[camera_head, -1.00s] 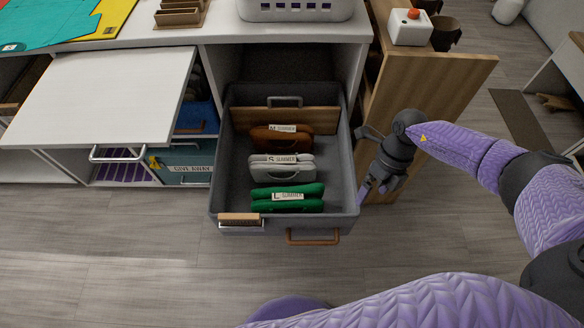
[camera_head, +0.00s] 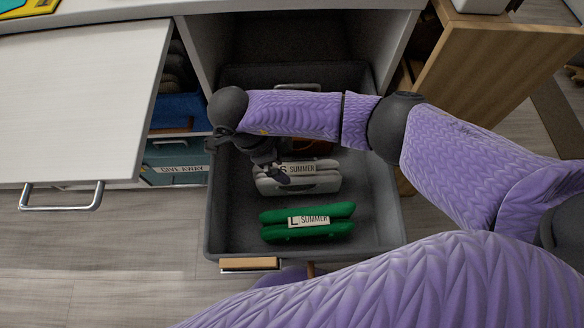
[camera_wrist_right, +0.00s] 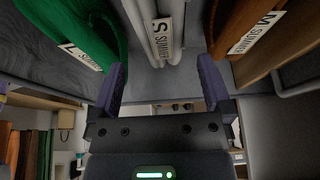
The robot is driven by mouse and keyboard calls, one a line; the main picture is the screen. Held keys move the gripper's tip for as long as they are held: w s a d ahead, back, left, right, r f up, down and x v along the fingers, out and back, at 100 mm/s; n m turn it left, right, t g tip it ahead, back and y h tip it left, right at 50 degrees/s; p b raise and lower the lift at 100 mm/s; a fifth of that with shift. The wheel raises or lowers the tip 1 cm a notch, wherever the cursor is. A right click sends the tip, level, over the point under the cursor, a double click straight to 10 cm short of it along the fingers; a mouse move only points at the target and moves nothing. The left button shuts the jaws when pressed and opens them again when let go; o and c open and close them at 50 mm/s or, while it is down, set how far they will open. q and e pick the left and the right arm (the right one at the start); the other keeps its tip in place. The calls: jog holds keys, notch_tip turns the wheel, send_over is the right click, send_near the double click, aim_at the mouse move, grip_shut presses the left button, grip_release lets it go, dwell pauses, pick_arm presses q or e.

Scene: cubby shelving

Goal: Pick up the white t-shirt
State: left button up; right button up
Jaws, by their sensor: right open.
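The white t-shirt (camera_head: 318,184) is a folded light bundle with an "S SUMMER" label, lying in the middle of the open grey drawer (camera_head: 222,205). My right gripper (camera_head: 281,174) hangs over the drawer at the left part of the white t-shirt and hides some of it. In the right wrist view the white t-shirt (camera_wrist_right: 177,35) shows beyond and between the two spread fingers of the right gripper (camera_wrist_right: 161,80). The fingers look empty. I cannot tell whether they touch the cloth. My left gripper is not in view.
A green bundle (camera_head: 335,229) labelled "L SUMMER" lies in front of the white one. A brown bundle (camera_wrist_right: 243,22) lies behind it, mostly hidden by my arm in the head view. A white panel (camera_head: 75,100) and a wooden panel (camera_head: 470,75) flank the drawer.

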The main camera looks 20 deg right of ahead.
aim_at(291, 170)
jog(key=b+x, duration=0.1)
jog(key=x, duration=0.2)
jog(key=b+x, duration=0.3)
jog(key=x, duration=0.2)
jog(key=shift+a+f+b, duration=0.2)
jog(key=shift+f+b, duration=0.2)
jog(key=shift+w+d+f, duration=0.1)
jog(key=shift+d+f, duration=0.05)
jog(key=shift+f, duration=0.15)
jog(key=shift+r, duration=0.25)
jog(key=c, duration=1.2)
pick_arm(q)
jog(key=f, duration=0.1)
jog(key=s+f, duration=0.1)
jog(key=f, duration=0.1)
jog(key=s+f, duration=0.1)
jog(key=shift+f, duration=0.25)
pick_arm(e)
jog(key=shift+o, duration=0.2)
